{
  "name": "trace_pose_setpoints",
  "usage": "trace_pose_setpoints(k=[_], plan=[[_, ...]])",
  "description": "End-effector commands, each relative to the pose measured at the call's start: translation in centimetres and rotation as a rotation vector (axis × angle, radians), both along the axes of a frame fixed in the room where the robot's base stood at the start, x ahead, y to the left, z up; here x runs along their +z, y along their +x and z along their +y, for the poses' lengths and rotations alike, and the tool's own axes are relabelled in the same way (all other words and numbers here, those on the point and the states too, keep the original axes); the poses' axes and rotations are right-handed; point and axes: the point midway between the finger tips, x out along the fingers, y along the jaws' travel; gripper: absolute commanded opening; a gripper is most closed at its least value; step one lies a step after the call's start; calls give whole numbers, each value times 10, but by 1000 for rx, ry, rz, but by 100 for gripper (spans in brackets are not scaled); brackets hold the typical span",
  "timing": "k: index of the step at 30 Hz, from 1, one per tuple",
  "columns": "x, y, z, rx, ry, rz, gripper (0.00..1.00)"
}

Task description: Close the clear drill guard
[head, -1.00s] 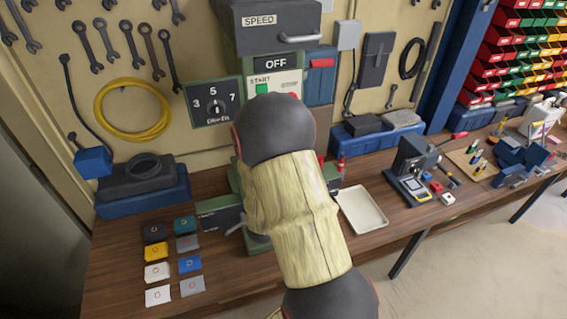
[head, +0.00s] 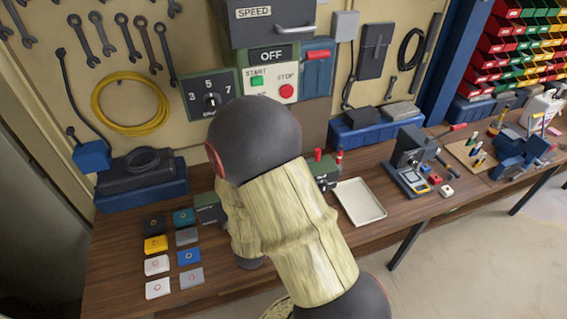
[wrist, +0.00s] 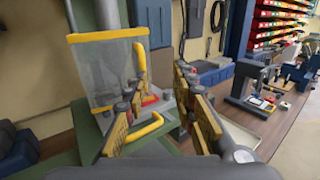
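The clear drill guard (wrist: 106,75) shows in the wrist view as a see-through panel with a yellow top edge, left of centre on the green drill press. A yellow handle (wrist: 141,58) stands at its right edge. A second curved yellow bar (wrist: 147,129) shows lower, between my fingers. My gripper (wrist: 156,84) is open, its two fingers spread, with the guard ahead and to the left. I cannot tell whether a finger touches the yellow bar. In the head view my arm hides the guard and my gripper.
The drill press has a control panel with a green START button (head: 257,81) and a red STOP button (head: 286,91). A pale tray (head: 359,202) lies to its right. Several coloured squares lie on the bench at left.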

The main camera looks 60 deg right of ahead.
Motion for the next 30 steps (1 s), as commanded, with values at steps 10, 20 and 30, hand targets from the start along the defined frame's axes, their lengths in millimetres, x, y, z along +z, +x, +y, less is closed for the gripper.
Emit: trace_pose_setpoints(k=[10,20,30], plan=[[1,-7,25,1,-1,-3,27],[1,-7,26,2,-1,-3,24],[-39,54,73,146,-14,-71,5]])
